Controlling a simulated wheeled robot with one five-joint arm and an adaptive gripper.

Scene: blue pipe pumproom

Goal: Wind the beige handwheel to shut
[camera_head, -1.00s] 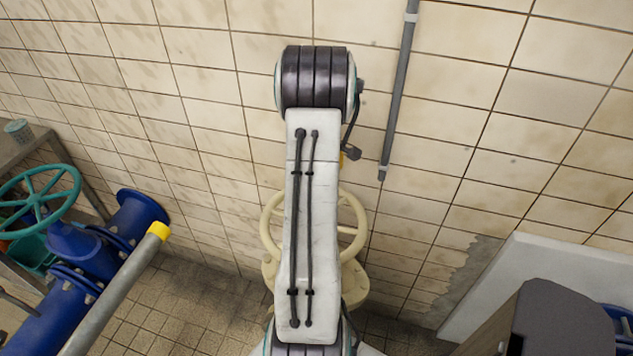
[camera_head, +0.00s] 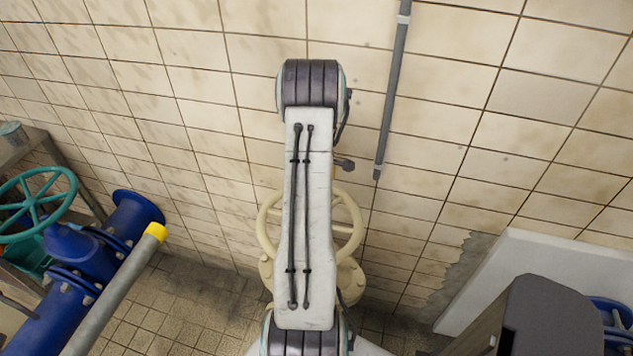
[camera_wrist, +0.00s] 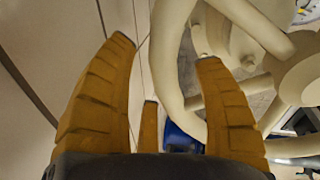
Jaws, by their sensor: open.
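The beige handwheel (camera_head: 263,222) stands low against the tiled wall in the head view, behind my arm. Its middle is covered by the arm, and its rim shows on both sides. In the wrist view its curved rim (camera_wrist: 166,65) fills the centre, with the hub and spokes to the right. My gripper (camera_wrist: 165,50) has its yellow fingers spread, and in that view the rim passes between the left and right fingers. I cannot tell whether any finger touches it. My gripper is hidden behind the arm in the head view.
On the left are a blue pipe (camera_head: 137,213) with a teal handwheel (camera_head: 38,212) and a grey bar with a yellow end (camera_head: 155,232). A thin grey pipe (camera_head: 390,95) hangs on the wall. A dark-topped box (camera_head: 560,310) and white panel (camera_head: 510,270) are at right.

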